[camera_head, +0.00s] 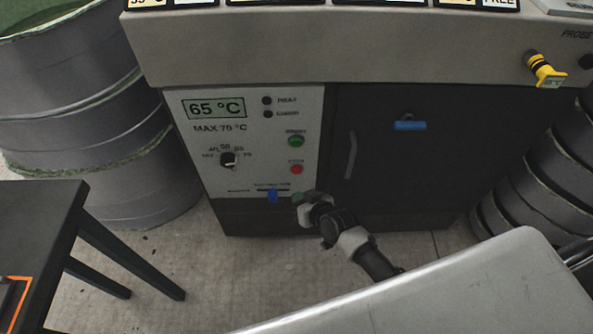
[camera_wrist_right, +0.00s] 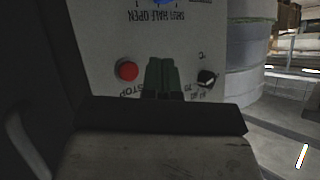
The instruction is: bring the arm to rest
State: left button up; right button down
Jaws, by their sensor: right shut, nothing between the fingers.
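My right arm comes in from the lower right in the head view. Its gripper (camera_head: 298,198) is in front of the lower right part of the oven's white control panel (camera_head: 212,130), near the blue slider (camera_head: 272,196). In the right wrist view the panel appears upside down. There the two dark green fingers (camera_wrist_right: 162,76) are shut together with nothing between them, between the red stop button (camera_wrist_right: 128,70) and the black dial (camera_wrist_right: 207,77). I cannot tell whether the fingertips touch the panel. My left gripper is not in view.
The display (camera_head: 215,108) reads 65 °C. A green button (camera_head: 296,141) sits above the red one. The dark door (camera_head: 420,160) is to the right. Grey drums (camera_head: 130,180) stand at left, a black table (camera_head: 35,230) at lower left, a pale metal surface (camera_head: 480,290) at lower right.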

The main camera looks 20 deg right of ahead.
dwell(0.3)
jog(key=s+d+f+g+h+p, duration=0.2)
jog(key=s+d+f+g+p, duration=0.15)
jog(key=s+f, duration=0.45)
jog(key=s+d+f+g+h+p, duration=0.15)
jog(key=s+f+p, duration=0.35)
jog(key=s, duration=0.6)
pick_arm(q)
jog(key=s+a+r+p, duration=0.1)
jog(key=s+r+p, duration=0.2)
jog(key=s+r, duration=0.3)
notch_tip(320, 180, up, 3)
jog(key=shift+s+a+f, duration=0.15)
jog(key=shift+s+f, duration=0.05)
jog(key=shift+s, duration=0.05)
pick_arm(e)
jog(key=s+d+f+g, duration=0.2)
jog(key=s, duration=0.9)
jog(key=s+d+f+g+h, duration=0.1)
jog(key=s+f+g, duration=0.2)
jog(key=s, duration=0.8)
jog(key=shift+s+d+n, duration=0.3)
jog(key=shift+d+n, duration=0.05)
jog(key=shift+n, duration=0.05)
